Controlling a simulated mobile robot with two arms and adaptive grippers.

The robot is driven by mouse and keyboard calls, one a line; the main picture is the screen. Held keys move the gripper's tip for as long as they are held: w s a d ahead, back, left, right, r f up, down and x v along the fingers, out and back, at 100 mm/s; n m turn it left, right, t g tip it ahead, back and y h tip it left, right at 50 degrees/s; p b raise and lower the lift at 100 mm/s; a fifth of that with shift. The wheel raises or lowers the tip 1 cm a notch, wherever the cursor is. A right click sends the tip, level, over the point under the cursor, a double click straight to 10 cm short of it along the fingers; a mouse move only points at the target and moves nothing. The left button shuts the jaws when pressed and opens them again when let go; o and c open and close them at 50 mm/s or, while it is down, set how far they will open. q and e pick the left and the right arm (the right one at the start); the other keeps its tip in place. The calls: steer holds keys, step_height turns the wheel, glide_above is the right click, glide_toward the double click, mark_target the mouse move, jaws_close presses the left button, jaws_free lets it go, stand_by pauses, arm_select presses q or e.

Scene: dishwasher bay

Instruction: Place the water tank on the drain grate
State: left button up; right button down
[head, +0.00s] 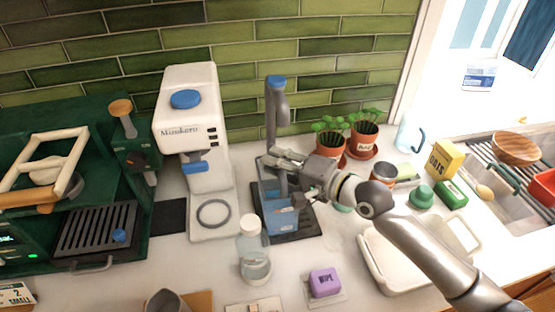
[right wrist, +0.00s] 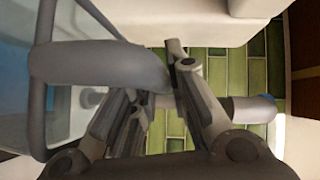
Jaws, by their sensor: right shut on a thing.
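The water tank (head: 280,217) is a clear, blue-tinted box with a grey handle. It stands upright under the grey tap (head: 277,120) with the blue top. A dark drain grate (head: 301,229) shows below and around it; I cannot tell whether the tank touches it. My right gripper (head: 283,168) reaches in from the right and is shut on the tank, at its upper part. In the right wrist view the tank's wall and grey handle (right wrist: 95,66) fill the left side, beside the right gripper (right wrist: 172,65). The gripper hides part of the tank. My left gripper is not in view.
A white machine (head: 190,110) stands left of the tank. A clear bottle (head: 254,255) stands close in front of it, with a purple block (head: 325,282) nearby. Potted plants (head: 330,150) stand behind right. A white tub (head: 385,262) lies under my right arm.

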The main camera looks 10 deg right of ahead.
stand_by(0.3)
steer(key=c, duration=1.8)
jaws_free()
steer(key=shift+f, duration=0.2)
steer(key=shift+c, duration=0.2)
steer(key=o, duration=0.4)
steer(key=shift+r, duration=0.2)
steer(key=shift+s+d+f, duration=0.1)
steer(key=shift+s+d, duration=0.15)
steer(key=shift+b+v, duration=1.65)
steer(key=shift+v, duration=4)
steer(key=shift+a, duration=0.1)
